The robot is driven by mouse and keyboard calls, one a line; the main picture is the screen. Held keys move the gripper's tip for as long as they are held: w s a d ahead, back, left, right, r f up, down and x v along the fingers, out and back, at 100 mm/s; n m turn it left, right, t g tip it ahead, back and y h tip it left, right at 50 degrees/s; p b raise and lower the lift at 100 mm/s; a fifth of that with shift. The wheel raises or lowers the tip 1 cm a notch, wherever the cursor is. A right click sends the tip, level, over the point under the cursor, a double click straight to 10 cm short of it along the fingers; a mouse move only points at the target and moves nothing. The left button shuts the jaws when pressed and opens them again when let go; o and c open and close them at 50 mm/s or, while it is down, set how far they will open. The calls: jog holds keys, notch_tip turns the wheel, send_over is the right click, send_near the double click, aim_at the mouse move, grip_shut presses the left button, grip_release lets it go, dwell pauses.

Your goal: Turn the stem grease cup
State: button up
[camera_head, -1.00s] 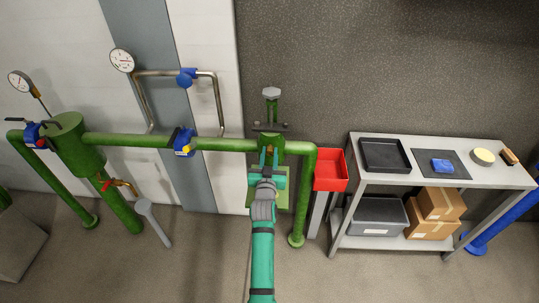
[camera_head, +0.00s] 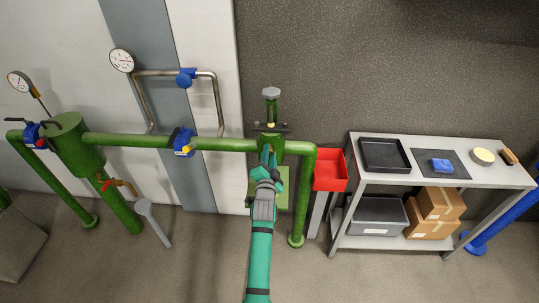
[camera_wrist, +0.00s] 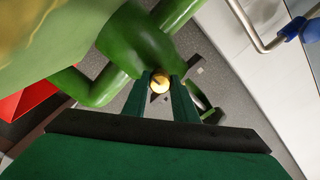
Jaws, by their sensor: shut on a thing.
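The stem grease cup (camera_wrist: 159,83) is a small, round, brass-coloured piece with a dark mark on its face, in the middle of the wrist view. My gripper (camera_wrist: 161,88) has its two green fingers on either side of it, shut on it. In the head view my gripper (camera_head: 267,150) reaches up to the green valve body (camera_head: 271,142) on the pipe, below the upright stem (camera_head: 271,108). The fingers and wrist hide part of the valve there, and the contact with the cup is too small to make out.
A green pipe (camera_head: 228,144) runs left from the valve, with a blue fitting (camera_head: 184,142) on it. A red bin (camera_head: 330,170) is close on the right. Beyond it stands a grey shelf table (camera_head: 385,181) with a black tray (camera_head: 385,155). The floor in front is clear.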

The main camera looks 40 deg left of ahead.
jog(key=shift+d+f+m, duration=0.1)
jog(key=shift+f+m, duration=0.05)
jog(key=shift+m, duration=0.75)
jog(key=o, duration=1)
jog(key=shift+o, duration=0.2)
jog(key=v, duration=1)
jog(key=shift+s+d, duration=0.25)
jog(key=shift+s, duration=0.05)
